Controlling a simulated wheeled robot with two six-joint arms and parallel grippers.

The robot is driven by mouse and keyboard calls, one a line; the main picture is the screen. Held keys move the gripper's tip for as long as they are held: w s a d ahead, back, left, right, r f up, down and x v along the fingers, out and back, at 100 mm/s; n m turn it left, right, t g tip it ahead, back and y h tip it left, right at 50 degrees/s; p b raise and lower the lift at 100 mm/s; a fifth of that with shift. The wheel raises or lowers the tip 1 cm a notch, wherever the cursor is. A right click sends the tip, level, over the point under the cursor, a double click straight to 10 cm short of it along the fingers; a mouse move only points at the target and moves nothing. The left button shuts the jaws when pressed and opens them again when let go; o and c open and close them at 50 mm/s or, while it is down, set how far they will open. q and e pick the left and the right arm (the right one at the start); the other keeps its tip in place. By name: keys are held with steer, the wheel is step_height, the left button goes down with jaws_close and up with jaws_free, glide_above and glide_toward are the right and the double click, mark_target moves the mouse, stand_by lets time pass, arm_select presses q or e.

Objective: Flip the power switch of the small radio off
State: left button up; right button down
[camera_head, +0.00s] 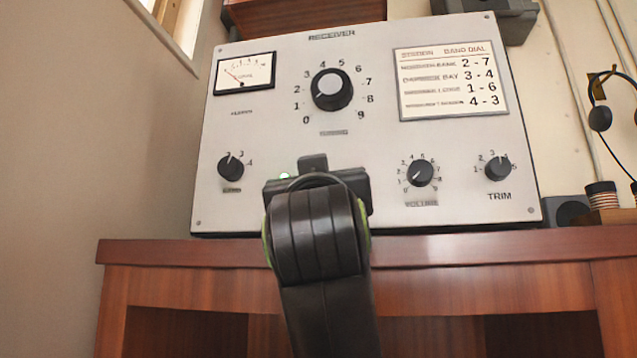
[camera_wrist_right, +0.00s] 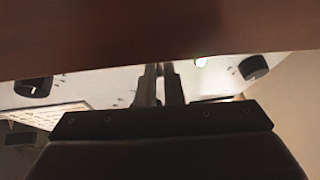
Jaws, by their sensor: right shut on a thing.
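The radio is a white-grey panel (camera_head: 270,120) marked RECEIVER, standing on a wooden desk. My right gripper (camera_head: 314,165) is in front of its lower middle and covers that part of the panel. In the right wrist view, its two fingers (camera_wrist_right: 161,82) are close together at the panel, with their tips partly behind the wooden edge. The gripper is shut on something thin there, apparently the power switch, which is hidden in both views. A small green lamp (camera_head: 285,176) glows just left of the gripper; it also shows in the right wrist view (camera_wrist_right: 201,62). My left gripper is out of view.
A large dial knob (camera_head: 331,89) is above my gripper. Small knobs sit at left (camera_head: 230,167) and right (camera_head: 420,173), with the TRIM knob (camera_head: 498,168) further right. The desk edge (camera_head: 150,252) runs below the panel. A headset (camera_head: 600,117) hangs at far right.

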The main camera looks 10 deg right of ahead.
steer(key=shift+f+n+t, duration=0.25)
steer(key=shift+n+t, duration=0.05)
steer(key=shift+t, duration=0.5)
steer(key=c, duration=1.6)
jaws_free()
steer(key=shift+o, duration=0.2)
steer(key=b+v, duration=0.6)
steer(key=v, duration=1.1)
steer(key=shift+f+b, duration=0.25)
steer(key=shift+b, duration=0.15)
